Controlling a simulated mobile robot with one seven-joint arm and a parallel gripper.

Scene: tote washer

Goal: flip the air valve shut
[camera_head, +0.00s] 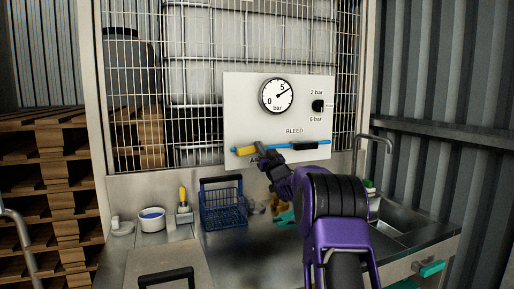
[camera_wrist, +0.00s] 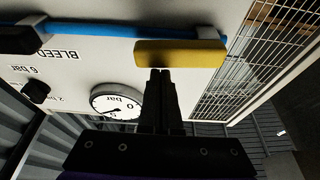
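The air valve's yellow handle (camera_head: 243,150) lies along the left end of the blue pipe (camera_head: 275,148) on the white panel. In the upside-down wrist view the yellow handle (camera_wrist: 182,53) runs parallel to the blue pipe (camera_wrist: 120,30). My gripper (camera_head: 262,150) is at the right end of the handle and hides part of it and of the label below. In the wrist view my gripper (camera_wrist: 160,71) has its slim fingers together, with nothing seen between them. Their tips are at the handle's edge; I cannot tell whether they touch it.
A black handle (camera_head: 304,145) sits on the same pipe near the BLEED label. Above are a pressure gauge (camera_head: 276,96) and a black selector knob (camera_head: 318,106). Below, a blue basket (camera_head: 223,208), a white bowl (camera_head: 151,219) and a tap (camera_head: 388,142) stand around the counter.

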